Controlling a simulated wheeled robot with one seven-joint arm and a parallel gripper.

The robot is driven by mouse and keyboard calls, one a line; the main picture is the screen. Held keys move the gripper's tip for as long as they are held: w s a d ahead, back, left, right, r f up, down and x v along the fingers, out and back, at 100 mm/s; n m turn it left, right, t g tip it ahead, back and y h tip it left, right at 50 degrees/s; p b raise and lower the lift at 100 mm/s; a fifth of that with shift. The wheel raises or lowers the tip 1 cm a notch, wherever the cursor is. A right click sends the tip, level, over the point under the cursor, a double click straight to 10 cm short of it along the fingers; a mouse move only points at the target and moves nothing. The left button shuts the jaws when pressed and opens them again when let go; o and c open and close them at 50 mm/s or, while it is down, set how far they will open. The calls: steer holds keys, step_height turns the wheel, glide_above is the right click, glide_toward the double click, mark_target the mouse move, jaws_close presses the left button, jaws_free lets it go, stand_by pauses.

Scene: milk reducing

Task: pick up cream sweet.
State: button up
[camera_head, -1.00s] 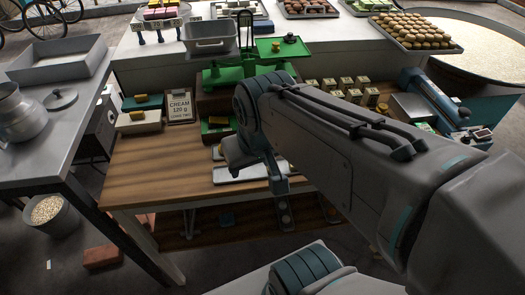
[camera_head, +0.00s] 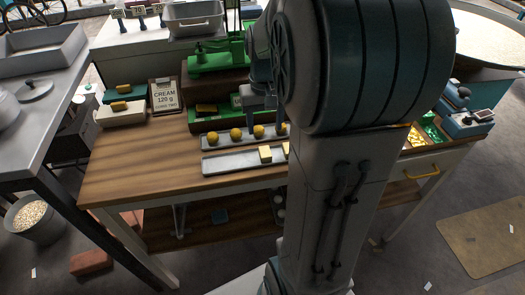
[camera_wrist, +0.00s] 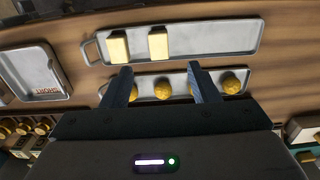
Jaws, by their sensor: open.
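Two pale cream blocks lie on a long metal tray (camera_head: 225,162) on the wooden table; the wrist view shows a left block (camera_wrist: 118,46) and a right block (camera_wrist: 158,45). Several round golden sweets (camera_head: 236,134) sit in a row on a parallel tray (camera_wrist: 178,87). Which kind is the cream sweet is not marked on them. My gripper (camera_wrist: 160,68) is open and empty above the trays. In the wrist view its fingers straddle the round sweets' tray, with the blocks ahead of the fingertips. In the head view my arm hides part of the trays.
A sign (camera_head: 164,95) reading CREAM 120 g stands behind the trays at left. A green scale (camera_head: 215,58) stands at the back. A tray marked SHORT (camera_wrist: 40,75) lies at the wrist view's left. Bare tabletop (camera_head: 130,165) lies left of the trays.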

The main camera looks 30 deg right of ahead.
glide_above(266, 154)
steer(key=f, duration=0.4)
steer(key=shift+w+f, duration=0.25)
steer(key=shift+f, duration=0.15)
steer(key=shift+s+f+p, duration=0.2)
steer(key=shift+f+p, duration=0.2)
steer(key=shift+f, duration=2.25)
steer(key=c, duration=1.1)
